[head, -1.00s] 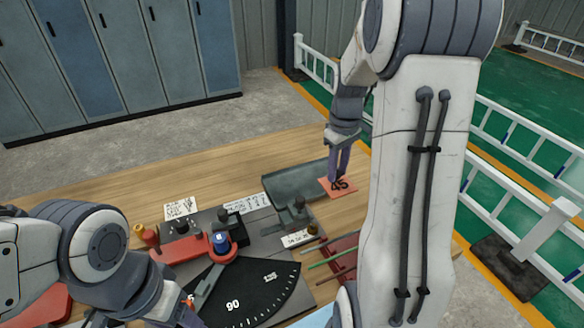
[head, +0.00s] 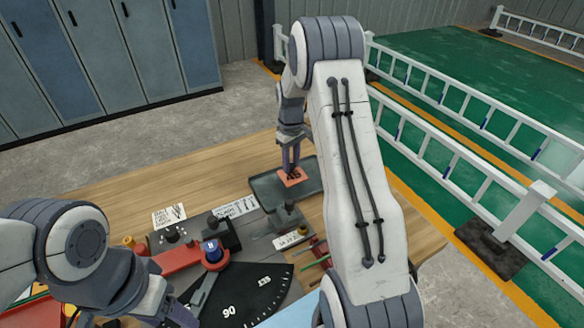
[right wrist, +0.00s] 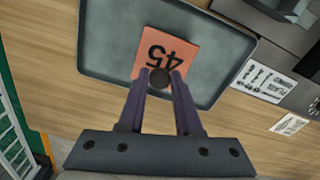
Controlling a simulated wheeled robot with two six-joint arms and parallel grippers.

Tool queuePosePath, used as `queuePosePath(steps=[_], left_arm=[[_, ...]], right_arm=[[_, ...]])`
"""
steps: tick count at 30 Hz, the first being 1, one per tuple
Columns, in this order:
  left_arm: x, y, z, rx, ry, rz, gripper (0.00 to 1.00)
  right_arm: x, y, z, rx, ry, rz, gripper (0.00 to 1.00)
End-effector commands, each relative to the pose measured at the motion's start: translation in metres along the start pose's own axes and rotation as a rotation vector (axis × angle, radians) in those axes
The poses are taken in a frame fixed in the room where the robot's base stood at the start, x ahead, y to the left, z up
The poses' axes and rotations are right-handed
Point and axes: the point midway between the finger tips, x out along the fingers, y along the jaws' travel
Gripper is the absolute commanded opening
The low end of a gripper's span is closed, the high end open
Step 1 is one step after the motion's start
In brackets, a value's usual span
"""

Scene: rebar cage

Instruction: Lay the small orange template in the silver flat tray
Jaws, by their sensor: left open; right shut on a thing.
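The small orange template (head: 293,177), marked 45, is over the middle of the silver flat tray (head: 268,191). My right gripper (head: 291,170) is shut on the template's dark round knob (right wrist: 160,77). In the right wrist view the template (right wrist: 172,42) lies within the outline of the tray (right wrist: 105,45), slightly turned against it. I cannot tell whether it touches the tray floor. My left gripper (head: 182,312) is open at the bottom left, partly hidden by its own arm, beside the black angle plate.
A black angle plate (head: 240,300) with a red arm (head: 178,260) and blue knob (head: 211,250) stands left of my right arm. Paper labels (head: 168,215) lie on the wooden bench (head: 130,205). Coloured rods (head: 316,262) lie near the right arm. White railings stand beyond.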

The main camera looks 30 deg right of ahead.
Motion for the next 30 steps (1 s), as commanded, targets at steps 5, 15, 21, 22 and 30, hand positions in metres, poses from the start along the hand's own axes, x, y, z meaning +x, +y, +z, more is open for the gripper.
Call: queuePosePath(steps=[5, 15, 21, 22, 30], left_arm=[[-0.008, 0.001, -0.001, 0.000, 0.000, 0.000, 0.64], [-0.006, 0.001, 0.000, 0.000, 0.000, 0.000, 0.64], [-0.006, 0.000, 0.000, 0.000, 0.000, 0.000, 0.64], [-0.006, 0.000, 0.000, 0.000, 0.000, 0.000, 0.64], [-0.007, 0.001, 0.000, 0.000, 0.000, 0.000, 0.64]], right_arm=[[0.024, 0.000, 0.002, 0.001, -0.003, -0.002, 0.00], [0.030, 0.001, 0.002, 0.002, 0.000, 0.000, 0.00], [0.032, 0.000, 0.002, 0.002, -0.002, -0.001, 0.63], [0.032, 0.000, 0.002, 0.002, -0.002, -0.001, 0.63], [0.030, 0.001, 0.002, 0.001, -0.001, -0.001, 0.63]])
